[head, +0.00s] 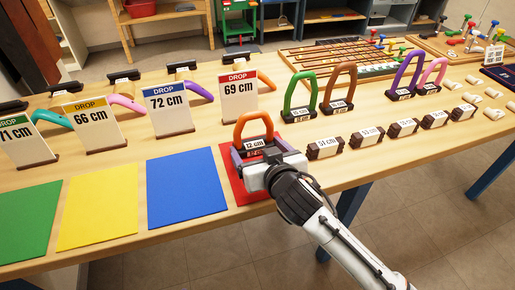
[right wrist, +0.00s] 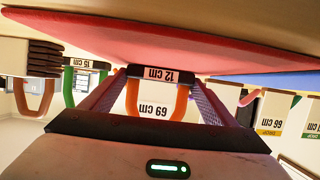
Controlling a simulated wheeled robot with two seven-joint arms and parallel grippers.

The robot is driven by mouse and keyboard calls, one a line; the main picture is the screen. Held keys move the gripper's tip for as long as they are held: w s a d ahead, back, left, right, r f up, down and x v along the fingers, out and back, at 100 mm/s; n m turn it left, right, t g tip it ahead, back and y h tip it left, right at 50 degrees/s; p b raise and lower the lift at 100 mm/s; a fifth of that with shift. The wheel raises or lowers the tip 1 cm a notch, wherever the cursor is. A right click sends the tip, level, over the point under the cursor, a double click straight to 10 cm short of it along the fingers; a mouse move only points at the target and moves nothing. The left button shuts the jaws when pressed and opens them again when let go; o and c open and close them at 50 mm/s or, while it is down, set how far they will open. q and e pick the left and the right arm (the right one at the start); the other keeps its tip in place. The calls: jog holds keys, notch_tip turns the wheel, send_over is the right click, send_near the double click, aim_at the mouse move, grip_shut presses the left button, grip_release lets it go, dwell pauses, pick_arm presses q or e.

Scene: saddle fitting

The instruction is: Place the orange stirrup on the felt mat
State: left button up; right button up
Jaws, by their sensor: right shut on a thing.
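The orange stirrup (head: 253,116) stands upright with its loop up and a "12 cm" label on its dark base. My right gripper (head: 262,149) is shut on it, with a finger at either side of the base. The red felt mat (head: 228,182) lies under the gripper and is partly hidden by it. In the right wrist view, which is upside down, the stirrup (right wrist: 181,102) sits between the fingers, with its base close against the red mat (right wrist: 170,38). I cannot tell whether it touches. My left gripper is not in view.
Blue (head: 187,186), yellow (head: 98,207) and green (head: 28,220) mats lie to the left. A "69 cm" card (head: 238,93) stands behind the red mat. Green (head: 300,92) and brown (head: 340,85) stirrups stand to the right, with several dark labelled blocks (head: 324,148) in front of them.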

jog(key=o, duration=1.2)
jog(key=shift+r, duration=0.15)
jog(key=v, duration=1.2)
